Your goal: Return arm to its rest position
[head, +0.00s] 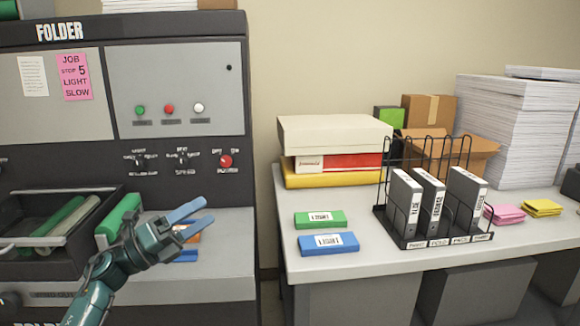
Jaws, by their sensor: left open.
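My left gripper (194,221) shows at the lower left, in front of the grey folder machine (125,180). It is a teal hand with two pale blue fingers, and they are apart with nothing between them. Its arm comes up from the bottom left. Behind the hand, orange and blue pieces (186,256) on the machine are partly hidden. A green block (117,217) stands just left of the hand. My right gripper is not in view.
To the right, a table (380,262) holds a green box (320,219), a blue box (328,243), and a wire rack (388,228) with three grey binders (433,200). Stacked boxes (335,135) and paper piles (510,130) stand behind. The machine's open tray (50,235) holds rollers.

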